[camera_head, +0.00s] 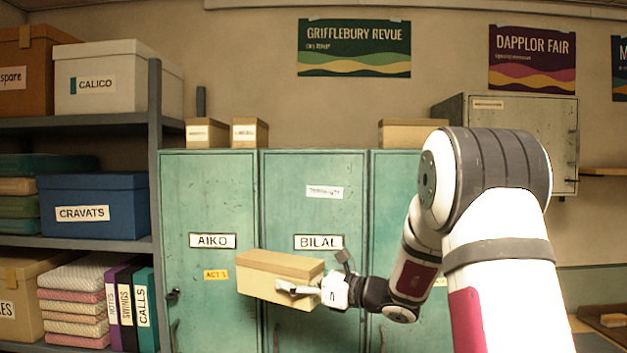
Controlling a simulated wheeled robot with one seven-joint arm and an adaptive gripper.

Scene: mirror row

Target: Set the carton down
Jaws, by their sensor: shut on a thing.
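A tan carton (270,276) with a lid is held up in front of the green lockers, level with the lower part of the name plates. My gripper (297,288) is shut on the carton at its right side. One finger shows against the carton's near face; the other is hidden. The carton hangs in the air, roughly level, with no surface seen under it. My arm reaches in from the right and hides part of the lockers.
Green lockers labelled AIKO (212,241) and BILAL (318,242) stand behind, with small boxes (206,133) on top and free room between them. A crowded shelf unit (154,200) stands at left. A wooden surface (600,320) shows at lower right.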

